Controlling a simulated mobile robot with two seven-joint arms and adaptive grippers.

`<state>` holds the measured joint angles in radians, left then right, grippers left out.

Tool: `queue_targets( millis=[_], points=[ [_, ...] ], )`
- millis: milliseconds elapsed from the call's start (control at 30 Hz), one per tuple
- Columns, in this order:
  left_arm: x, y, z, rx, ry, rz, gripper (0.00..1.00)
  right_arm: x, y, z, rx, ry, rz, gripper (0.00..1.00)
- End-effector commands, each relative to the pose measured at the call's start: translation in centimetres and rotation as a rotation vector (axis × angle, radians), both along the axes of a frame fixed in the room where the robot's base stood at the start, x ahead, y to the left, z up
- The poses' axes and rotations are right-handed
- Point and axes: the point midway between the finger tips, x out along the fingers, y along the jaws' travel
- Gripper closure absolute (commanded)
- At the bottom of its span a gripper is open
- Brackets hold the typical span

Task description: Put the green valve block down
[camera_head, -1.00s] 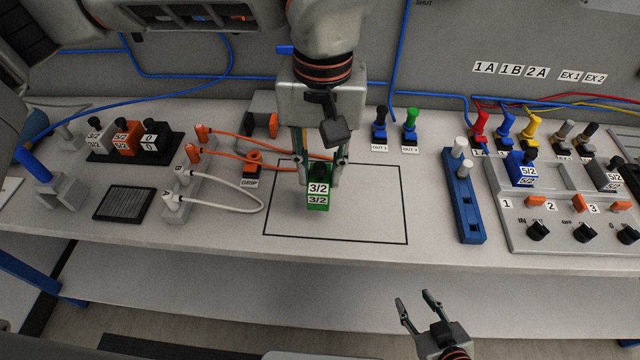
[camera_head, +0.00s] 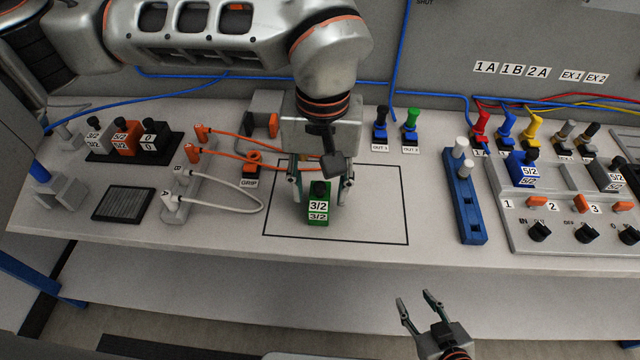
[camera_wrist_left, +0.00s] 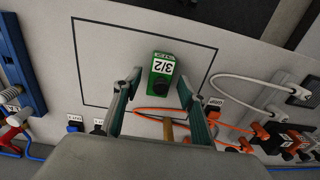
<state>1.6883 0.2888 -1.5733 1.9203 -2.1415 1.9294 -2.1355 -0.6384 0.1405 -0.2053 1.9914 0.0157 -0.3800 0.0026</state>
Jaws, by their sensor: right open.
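The green valve block (camera_head: 318,217) with 3/2 labels and a black knob stands on the bench top, inside a black outlined rectangle (camera_head: 407,205). My left gripper (camera_head: 321,199) is over it, open, with one finger on each side. In the left wrist view the green valve block (camera_wrist_left: 159,67) lies between the spread fingers of the left gripper (camera_wrist_left: 158,78), with a gap on both sides. My right gripper (camera_head: 414,297) is open and empty in front of the bench's front edge.
A blue rail (camera_head: 466,205) and a valve panel (camera_head: 560,238) stand to the right. Green and blue fittings stand behind. The outline's right part is clear.

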Motion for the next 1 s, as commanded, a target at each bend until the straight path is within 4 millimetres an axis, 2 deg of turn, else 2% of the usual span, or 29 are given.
queue_targets(
  millis=[233,367,800,1000],
  points=[
    [0.0,0.0,0.2,0.000,0.000,0.000,0.59,0.1,0.0,0.2,0.000,-0.002,-0.001,0.60],
    [0.1,0.0,1.3,-0.001,-0.005,-0.001,0.59,0.1,0.0,0.3,0.001,-0.003,-0.001,0.60],
    [0.0,-0.2,9.7,0.000,-0.006,0.002,0.59,0.0,0.2,0.4,0.007,0.001,-0.001,0.60],
    [-0.1,-0.2,11.9,0.000,-0.002,0.000,0.59,-0.2,0.3,0.5,0.010,0.003,-0.001,0.60]
  ],
)
